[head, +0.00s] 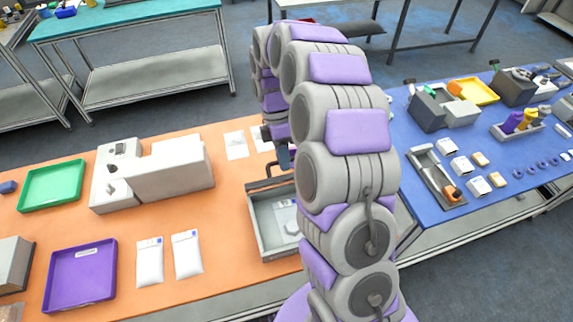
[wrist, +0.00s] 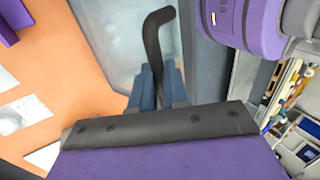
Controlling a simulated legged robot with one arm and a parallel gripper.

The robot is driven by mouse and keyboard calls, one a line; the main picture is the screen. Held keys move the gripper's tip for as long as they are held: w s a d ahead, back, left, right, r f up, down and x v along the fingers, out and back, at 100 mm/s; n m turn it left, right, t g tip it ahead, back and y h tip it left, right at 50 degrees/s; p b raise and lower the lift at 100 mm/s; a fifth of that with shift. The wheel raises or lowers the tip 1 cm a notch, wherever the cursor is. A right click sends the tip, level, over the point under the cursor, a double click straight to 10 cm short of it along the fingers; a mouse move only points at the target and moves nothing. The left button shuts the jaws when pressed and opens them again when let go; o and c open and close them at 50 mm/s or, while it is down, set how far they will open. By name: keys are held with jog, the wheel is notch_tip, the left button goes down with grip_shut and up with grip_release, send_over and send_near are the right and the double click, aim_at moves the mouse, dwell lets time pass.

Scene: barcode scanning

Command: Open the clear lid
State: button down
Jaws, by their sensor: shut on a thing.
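A grey box (head: 256,236) stands near the right edge of the orange table, partly hidden behind my arm. A pale, see-through panel, the clear lid (wrist: 118,40), shows in the wrist view. A black bent handle (wrist: 153,45) rises beside it; a dark bar-shaped handle (head: 262,184) also shows at the box's far edge in the head view. My gripper (wrist: 158,92) has its blue-grey fingers closed around the black handle. In the head view my arm hides much of the gripper and the box's right side. How far the lid is tilted is unclear.
Left of the box lie white packets (head: 187,255), a purple tray (head: 80,275), a green tray (head: 50,186) and a white machine (head: 170,168). Papers (head: 236,145) lie behind the box. A blue table (head: 425,228) with several items is on the right.

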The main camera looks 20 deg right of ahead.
jog(key=w+g+p, duration=0.3)
jog(key=w+p, duration=0.4)
jog(key=p, duration=0.5)
jog(key=shift+w+f+p, duration=0.35)
jog(key=shift+w, duration=0.05)
dwell(0.6)
jog(key=c, duration=1.4)
grip_release()
jog(key=shift+w+f, duration=0.1)
jog(key=shift+o, duration=0.6)
jog(key=shift+w, duration=0.25)
jog(key=shift+o, duration=0.7)
jog(key=shift+w+r, duration=0.1)
jog(key=shift+r, duration=0.2)
